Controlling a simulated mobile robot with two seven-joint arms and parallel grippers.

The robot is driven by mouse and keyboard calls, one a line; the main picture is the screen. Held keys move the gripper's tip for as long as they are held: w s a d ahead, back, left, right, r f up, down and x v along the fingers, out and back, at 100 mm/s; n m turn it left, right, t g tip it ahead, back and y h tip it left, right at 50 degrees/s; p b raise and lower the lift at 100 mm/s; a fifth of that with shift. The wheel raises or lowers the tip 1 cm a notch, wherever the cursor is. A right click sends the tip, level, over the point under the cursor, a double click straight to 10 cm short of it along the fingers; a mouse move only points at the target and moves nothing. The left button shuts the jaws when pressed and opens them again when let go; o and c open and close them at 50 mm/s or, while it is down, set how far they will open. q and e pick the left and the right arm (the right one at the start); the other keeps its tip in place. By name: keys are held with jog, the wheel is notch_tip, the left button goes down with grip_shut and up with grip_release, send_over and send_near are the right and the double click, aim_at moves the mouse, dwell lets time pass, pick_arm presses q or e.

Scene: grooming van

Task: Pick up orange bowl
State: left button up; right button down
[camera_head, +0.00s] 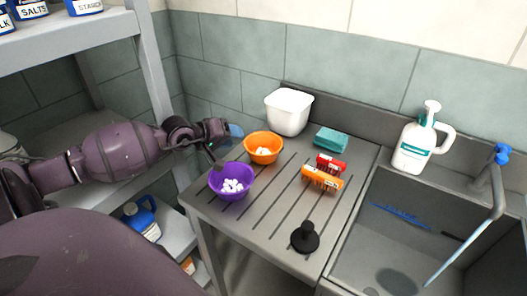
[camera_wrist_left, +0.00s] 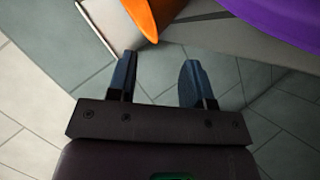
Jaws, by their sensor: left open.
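The orange bowl (camera_head: 262,150) stands on the grey grooved drainboard, with small pale pieces inside. Its orange edge shows at the top of the left wrist view (camera_wrist_left: 142,18). My left gripper (camera_head: 226,146) is open and empty, just left of the orange bowl and behind the purple bowl (camera_head: 219,186). In the left wrist view its two dark fingers (camera_wrist_left: 158,75) are apart with nothing between them, and the orange bowl lies ahead of the left finger. The purple bowl holds white pieces and shows at the top right there (camera_wrist_left: 292,22). My right gripper is not seen.
A white tub (camera_head: 288,111) stands behind the orange bowl. A teal sponge (camera_head: 331,139), a red brush (camera_head: 331,163), an orange brush (camera_head: 322,180) and a black plunger-like object (camera_head: 305,239) are on the drainboard (camera_head: 265,215). A pump bottle (camera_head: 418,142) stands by the sink. Grey shelving (camera_head: 150,75) is at left.

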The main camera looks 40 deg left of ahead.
aim_at(263, 149)
pick_arm(q)
jog(key=shift+x, duration=2.35)
jog(key=shift+s+d, duration=0.1)
jog(key=shift+d, duration=0.05)
grip_shut()
